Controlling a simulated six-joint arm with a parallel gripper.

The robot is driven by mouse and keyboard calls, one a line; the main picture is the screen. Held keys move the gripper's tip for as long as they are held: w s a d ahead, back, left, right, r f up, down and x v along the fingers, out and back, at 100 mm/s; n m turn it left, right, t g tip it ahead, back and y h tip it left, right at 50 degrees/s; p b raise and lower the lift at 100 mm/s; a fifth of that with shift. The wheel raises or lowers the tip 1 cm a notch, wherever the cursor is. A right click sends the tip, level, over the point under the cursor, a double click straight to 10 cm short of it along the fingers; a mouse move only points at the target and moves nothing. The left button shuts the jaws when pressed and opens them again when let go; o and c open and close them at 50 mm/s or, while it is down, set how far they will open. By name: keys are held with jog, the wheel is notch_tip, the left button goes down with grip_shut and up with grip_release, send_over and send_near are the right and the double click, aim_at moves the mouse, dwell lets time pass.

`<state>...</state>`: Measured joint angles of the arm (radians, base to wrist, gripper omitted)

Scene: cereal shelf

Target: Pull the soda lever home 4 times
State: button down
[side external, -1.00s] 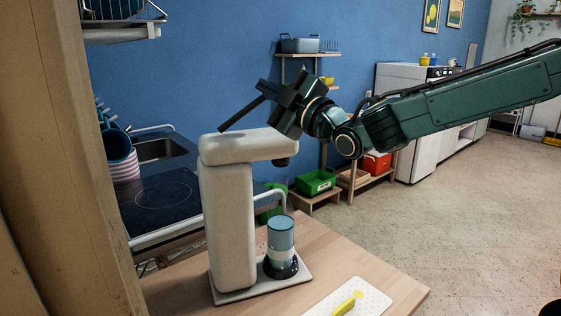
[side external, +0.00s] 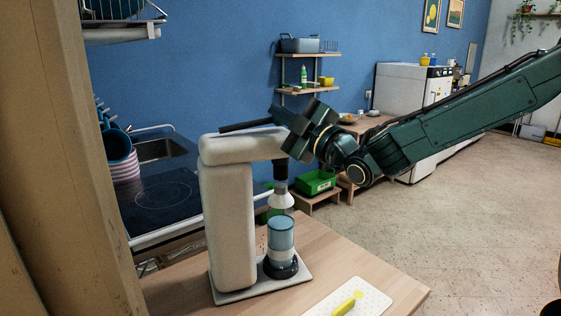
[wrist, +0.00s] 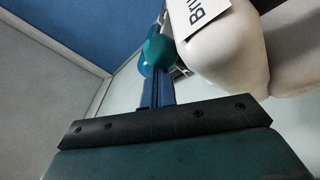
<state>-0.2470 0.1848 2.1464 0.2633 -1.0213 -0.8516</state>
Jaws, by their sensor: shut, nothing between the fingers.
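The soda machine (side external: 228,150) stands upright, pale, on its base plate. Its dark lever (side external: 245,125) lies nearly flat above the machine's top, tilted slightly up toward my gripper. My gripper (side external: 276,113) is shut and empty at the lever's free end, which it partly hides; I cannot tell exact contact. In the wrist view my shut fingers (wrist: 156,88) point toward a rounded teal shape (wrist: 157,53) that I cannot identify, beside the pale machine head (wrist: 220,60).
A white perforated board (side external: 352,300) with a yellow-handled item lies on the wooden table (side external: 325,258). A tan post (side external: 65,160) stands at the left. A stove and sink are behind; open floor lies to the right.

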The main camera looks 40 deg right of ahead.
jog(key=shift+d+f, duration=0.15)
jog(key=shift+f, duration=0.25)
jog(key=shift+r, duration=0.1)
jog(key=a+r, duration=0.1)
jog(key=r, duration=0.1)
jog(key=a+r, duration=0.1)
jog(key=shift+r, duration=0.35)
jog(key=shift+s+a, duration=0.2)
jog(key=shift+s, duration=0.05)
jog(key=a+f+v, duration=0.1)
jog(key=v, duration=0.8)
jog(key=shift+a+f, duration=0.2)
jog(key=shift+f, duration=0.1)
dwell(0.6)
jog(key=shift+d, duration=0.1)
